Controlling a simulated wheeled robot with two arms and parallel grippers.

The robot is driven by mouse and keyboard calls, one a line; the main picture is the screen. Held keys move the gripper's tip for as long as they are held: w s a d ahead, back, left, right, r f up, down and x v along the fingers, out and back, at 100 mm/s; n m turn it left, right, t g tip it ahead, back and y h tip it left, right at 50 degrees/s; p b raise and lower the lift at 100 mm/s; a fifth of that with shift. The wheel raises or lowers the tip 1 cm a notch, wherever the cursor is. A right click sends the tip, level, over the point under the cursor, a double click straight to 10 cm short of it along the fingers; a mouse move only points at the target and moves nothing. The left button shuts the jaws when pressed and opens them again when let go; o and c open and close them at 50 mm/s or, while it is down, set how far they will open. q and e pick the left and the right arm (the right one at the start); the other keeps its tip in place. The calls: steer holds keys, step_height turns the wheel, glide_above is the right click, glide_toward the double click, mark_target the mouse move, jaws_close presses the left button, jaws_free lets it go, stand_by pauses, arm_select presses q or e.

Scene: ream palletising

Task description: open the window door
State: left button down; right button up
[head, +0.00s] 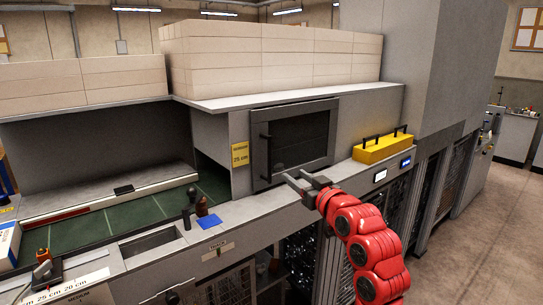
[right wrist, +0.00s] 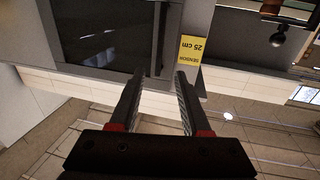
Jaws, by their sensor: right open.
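The window door (head: 301,140) is a dark pane in a grey frame on the front of the grey machine. It looks shut. Its dark upright handle (head: 265,157) is on the left side of the frame. My right gripper (head: 295,176) is in front of the door's lower edge, to the right of and below the handle, open with nothing seen between its fingers. In the right wrist view, which is upside down, the door (right wrist: 100,35) fills the upper left and the fingers (right wrist: 161,76) point at its frame. My left gripper is not in view.
A yellow sensor label (head: 240,154) is left of the door. A yellow box with black handles (head: 383,148) stands on the ledge at right. Dark knobs (head: 202,206) and a blue pad (head: 209,221) are on the ledge at left. Pale stacked reams (head: 270,55) lie on top.

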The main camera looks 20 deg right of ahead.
mark_target(270, 158)
steer(key=w+p, duration=0.1)
steer(key=w, duration=0.4)
steer(key=w+a+p, duration=0.1)
steer(key=w, duration=0.4)
steer(key=w+a+p, duration=0.1)
steer(key=w, duration=0.4)
steer(key=shift+a+p, duration=0.15)
steer(key=shift+p, duration=0.2)
steer(key=shift+w+a, duration=0.1)
steer(key=shift+w, duration=0.3)
steer(key=shift+c, duration=0.2)
jaws_close()
steer(key=shift+f, duration=0.1)
